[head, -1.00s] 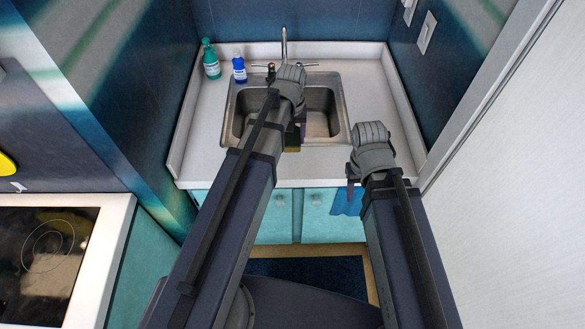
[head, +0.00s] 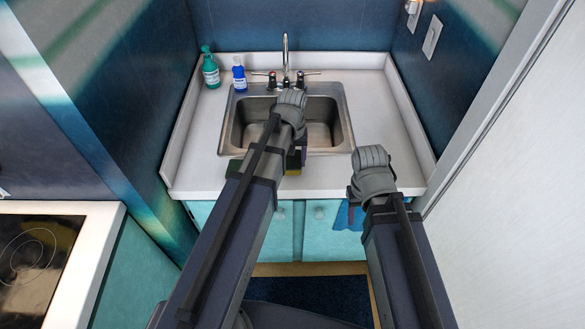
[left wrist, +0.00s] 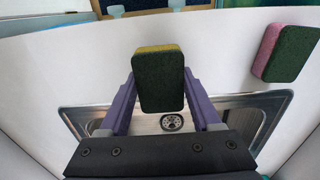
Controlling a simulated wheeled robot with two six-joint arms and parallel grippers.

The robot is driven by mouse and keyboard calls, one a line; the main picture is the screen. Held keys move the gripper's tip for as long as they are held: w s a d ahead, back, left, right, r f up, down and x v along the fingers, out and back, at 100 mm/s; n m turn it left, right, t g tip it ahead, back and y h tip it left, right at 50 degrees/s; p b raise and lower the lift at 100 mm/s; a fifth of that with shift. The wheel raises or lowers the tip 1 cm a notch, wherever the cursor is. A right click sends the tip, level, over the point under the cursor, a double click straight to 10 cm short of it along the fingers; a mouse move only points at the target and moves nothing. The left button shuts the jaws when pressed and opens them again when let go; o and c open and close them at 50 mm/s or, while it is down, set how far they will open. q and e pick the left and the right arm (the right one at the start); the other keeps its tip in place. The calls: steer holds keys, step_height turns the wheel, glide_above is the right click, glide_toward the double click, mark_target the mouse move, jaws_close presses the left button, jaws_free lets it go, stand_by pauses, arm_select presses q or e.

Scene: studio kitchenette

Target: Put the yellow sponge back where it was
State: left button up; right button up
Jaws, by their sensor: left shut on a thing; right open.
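The yellow sponge (left wrist: 158,80), with a dark green scouring side and a thin yellow edge, is between the purple fingers of my left gripper (left wrist: 156,92), which is shut on it. In the head view my left gripper (head: 295,160) is over the front strip of counter before the sink, mostly hidden by my arm, and part of the sponge (head: 292,170) shows beside it. I cannot tell whether the sponge touches the counter. My right gripper (head: 353,190) is open near the counter's front edge at the right, its fingers mostly hidden.
A pink and green sponge (left wrist: 285,52) lies on the counter at the right of the left wrist view. The steel sink (head: 330,135) and faucet (head: 286,70) are behind. Green (head: 210,70) and blue (head: 239,76) bottles stand back left. A blue cloth (head: 345,215) hangs in front.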

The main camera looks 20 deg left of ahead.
mark_target(292, 166)
arm_select(q)
steer(key=shift+f+b, duration=1.05)
steer(key=shift+f, duration=0.4)
steer(key=shift+f, duration=0.15)
steer(key=shift+f, duration=0.15)
steer(key=o, duration=1.3)
steer(key=shift+r, duration=0.2)
step_height(292, 166, up, 12)
steer(key=p, duration=1.2)
steer(key=shift+r, duration=0.15)
steer(key=s+d+m, duration=0.2)
steer(key=s+d, duration=0.1)
steer(key=s, duration=0.1)
steer(key=s+d+m, duration=0.2)
steer(key=s+d, duration=0.2)
steer(key=s, duration=0.1)
steer(key=s+d+m+y, duration=0.1)
steer(key=s+d+m, duration=0.2)
steer(key=s, duration=0.2)
steer(key=shift+s+d, duration=0.1)
steer(key=shift+d, duration=0.15)
